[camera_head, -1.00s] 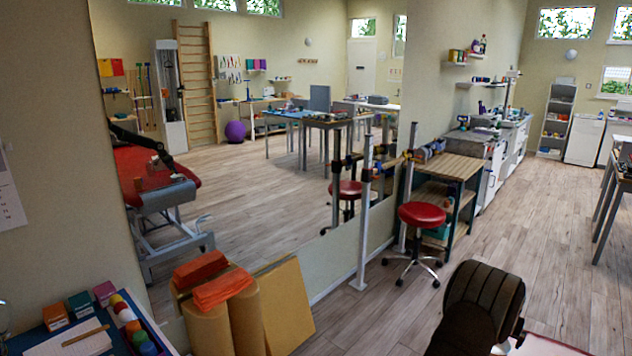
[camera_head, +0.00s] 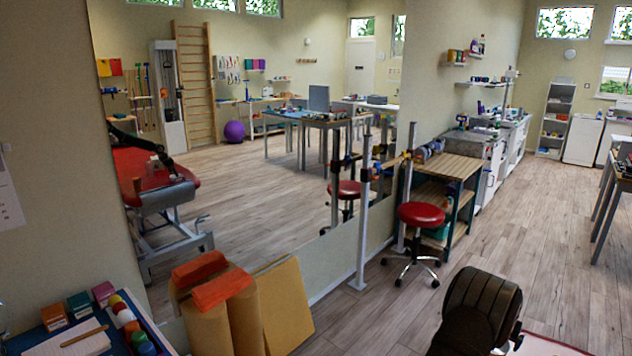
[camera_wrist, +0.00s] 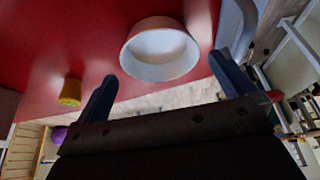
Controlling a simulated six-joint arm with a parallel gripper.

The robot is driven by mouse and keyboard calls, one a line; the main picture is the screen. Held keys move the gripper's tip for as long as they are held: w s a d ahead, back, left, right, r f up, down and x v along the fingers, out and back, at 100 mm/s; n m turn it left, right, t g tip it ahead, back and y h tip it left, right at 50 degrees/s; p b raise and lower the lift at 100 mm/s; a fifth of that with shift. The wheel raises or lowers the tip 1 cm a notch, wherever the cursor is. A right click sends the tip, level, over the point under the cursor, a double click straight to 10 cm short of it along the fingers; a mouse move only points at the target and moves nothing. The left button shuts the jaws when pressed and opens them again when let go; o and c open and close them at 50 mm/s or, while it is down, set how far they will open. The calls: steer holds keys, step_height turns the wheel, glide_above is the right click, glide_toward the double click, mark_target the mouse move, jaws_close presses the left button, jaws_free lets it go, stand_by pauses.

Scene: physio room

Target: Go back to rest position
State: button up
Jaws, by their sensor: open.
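In the wrist view my gripper (camera_wrist: 164,68) has its two dark fingers spread wide apart, with nothing held between them. Beyond the fingertips a round bowl (camera_wrist: 160,52), pale inside with a pinkish rim, sits on a red surface (camera_wrist: 65,35). It appears between the fingers in the picture, and I cannot tell how far it is from them. A small yellow object (camera_wrist: 70,92) is on the red surface to the left of the left finger. The gripper's fingers do not show in the head view.
In the head view a red stool (camera_head: 424,215) stands by a wooden workbench (camera_head: 448,167). Tan rolls (camera_head: 205,325) and a blue tray (camera_head: 150,325) are at the lower left. A large mirror fills the left wall. The wooden floor (camera_head: 545,215) at right is mostly open.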

steer(key=x, duration=0.3)
steer(key=r, duration=0.5)
steer(key=shift+s, duration=0.3)
steer(key=s+d+r, duration=0.2)
steer(key=s+r, duration=0.5)
steer(key=s, duration=0.4)
steer(key=w+a+r+n+y, duration=0.15)
steer(key=w+a+n, duration=0.25)
steer(key=w+a, duration=1.7)
steer(key=w+a+n, duration=0.1)
steer(key=w+a, duration=0.3)
steer(key=a, duration=0.4)
steer(key=w+a+r, duration=0.1)
steer(key=w+a, duration=0.3)
steer(key=a, duration=0.4)
steer(key=w+a+r+n+t, duration=0.1)
steer(key=w+a, duration=0.4)
steer(key=a, duration=0.4)
steer(key=shift+n+y, duration=0.3)
steer(key=shift+y, duration=0.15)
steer(key=shift+w, duration=0.1)
